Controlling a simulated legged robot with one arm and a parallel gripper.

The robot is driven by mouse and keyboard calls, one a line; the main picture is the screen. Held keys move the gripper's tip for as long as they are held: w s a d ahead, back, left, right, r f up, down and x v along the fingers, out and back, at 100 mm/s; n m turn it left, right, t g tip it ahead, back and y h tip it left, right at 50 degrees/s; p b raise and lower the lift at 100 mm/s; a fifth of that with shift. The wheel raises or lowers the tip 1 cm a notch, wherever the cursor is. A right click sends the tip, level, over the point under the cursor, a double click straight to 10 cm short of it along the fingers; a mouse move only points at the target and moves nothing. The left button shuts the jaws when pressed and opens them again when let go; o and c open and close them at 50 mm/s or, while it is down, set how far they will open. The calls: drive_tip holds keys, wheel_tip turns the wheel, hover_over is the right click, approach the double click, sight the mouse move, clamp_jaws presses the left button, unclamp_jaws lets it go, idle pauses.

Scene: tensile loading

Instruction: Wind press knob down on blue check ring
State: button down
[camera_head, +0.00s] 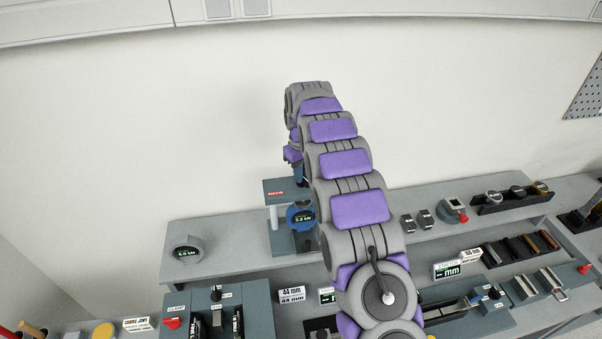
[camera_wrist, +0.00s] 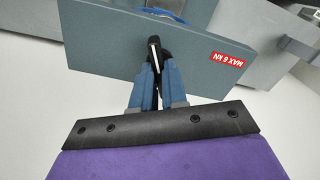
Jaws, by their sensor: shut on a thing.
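The press shows a grey-blue top plate (camera_head: 278,185) and a pale post. In the wrist view the same top plate (camera_wrist: 105,38) bears a red "MAX 6 kN" label. The blue check ring (camera_head: 291,216) sits in the press under the plate, its display reading about 3.3 kN. A blue edge of it (camera_wrist: 165,14) shows past the plate in the wrist view. My gripper (camera_wrist: 157,72) is shut on the black press knob (camera_wrist: 153,44), which has a white stripe, at the top plate. In the head view my arm hides most of the knob and part of the press.
A grey ring gauge (camera_head: 185,252) stands on the raised shelf to the left. Small dark blocks (camera_head: 416,220) and a black rack (camera_head: 512,200) stand to the right. Fixtures, including a clamp (camera_head: 215,312), fill the lower bench. The wall behind is clear.

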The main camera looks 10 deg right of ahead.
drive_tip(key=shift+r+m, duration=0.1)
drive_tip(key=shift+m, duration=0.9)
drive_tip(key=c, duration=1.2)
unclamp_jaws()
drive_tip(key=shift+o, duration=0.2)
wheel_tip(320, 180, up, 17)
drive_tip(key=p, duration=0.8)
